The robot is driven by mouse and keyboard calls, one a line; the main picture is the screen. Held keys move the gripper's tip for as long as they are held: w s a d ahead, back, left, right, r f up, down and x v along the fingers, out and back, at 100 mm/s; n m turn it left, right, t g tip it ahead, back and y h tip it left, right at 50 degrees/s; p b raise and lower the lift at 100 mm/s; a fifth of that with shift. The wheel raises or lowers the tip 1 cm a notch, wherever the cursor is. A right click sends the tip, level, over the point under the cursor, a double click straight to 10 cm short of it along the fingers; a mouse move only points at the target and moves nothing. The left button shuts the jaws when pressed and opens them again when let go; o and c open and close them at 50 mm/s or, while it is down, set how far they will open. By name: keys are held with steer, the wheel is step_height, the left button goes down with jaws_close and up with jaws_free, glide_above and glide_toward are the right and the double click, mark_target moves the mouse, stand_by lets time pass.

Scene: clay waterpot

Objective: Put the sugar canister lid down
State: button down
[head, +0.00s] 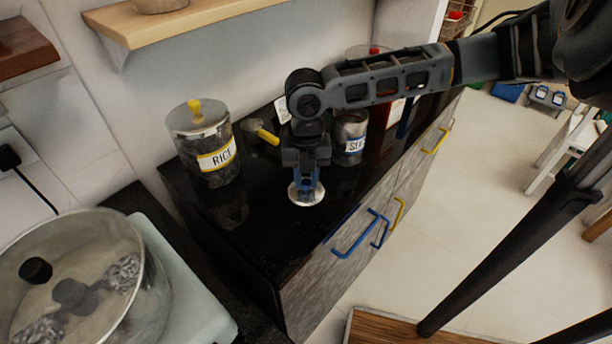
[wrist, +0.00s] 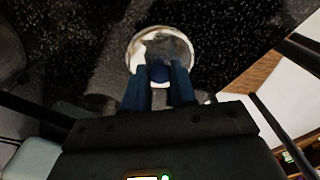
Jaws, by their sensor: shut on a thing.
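My gripper (head: 306,184) points down over the black counter and is shut on the sugar canister lid (head: 306,196), a small round shiny disc. In the wrist view the lid (wrist: 177,43) shows beyond my fingers (wrist: 160,88), which grip its dark blue knob (wrist: 159,73). The lid is at or just above the counter; I cannot tell whether it touches. The sugar canister (head: 350,132), grey with a partly covered label, stands behind and to the right of my gripper. My arm hides part of the area around it.
A rice canister (head: 217,158) with a yellow-knobbed lid stands at the left on the counter (head: 262,236). A yellow-handled item (head: 266,136) lies behind my gripper. Drawers with blue handles (head: 357,236) line the front edge. Counter left of the lid is clear.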

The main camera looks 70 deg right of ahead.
mark_target(306, 182)
steer(key=shift+f, duration=0.15)
steer(key=c, duration=0.9)
jaws_free()
step_height(306, 182, up, 12)
steer(key=shift+r, duration=0.2)
